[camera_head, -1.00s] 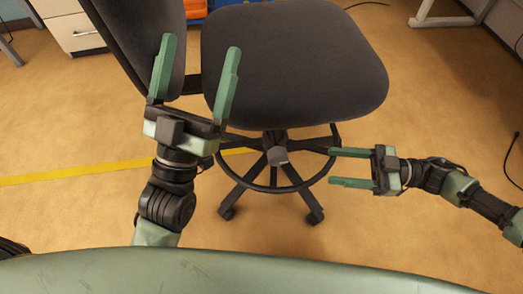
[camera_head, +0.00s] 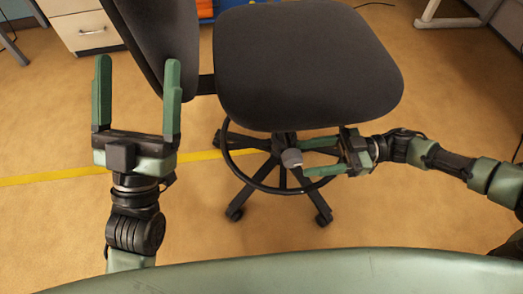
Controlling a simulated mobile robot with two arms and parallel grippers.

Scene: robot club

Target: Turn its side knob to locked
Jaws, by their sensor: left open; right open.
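The dark office chair (camera_head: 308,70) stands in front of me, with its seat facing up and its backrest at the left. Its grey side knob (camera_head: 292,158) shows below the front edge of the seat, by the central column. My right gripper (camera_head: 304,157) is open just right of the knob. Its two fingers point left, one above and one below the knob's height, with the tips at the knob's right edge. I cannot tell whether they touch it. My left gripper (camera_head: 138,64) is open and empty, pointing up beside the backrest. The knob's lock marking is too small to see.
A round foot ring (camera_head: 238,172) and a star base with casters surround the column below the knob. A white drawer cabinet (camera_head: 88,32) stands at the back left and a desk leg at the back right. A yellow line (camera_head: 50,178) crosses the open floor.

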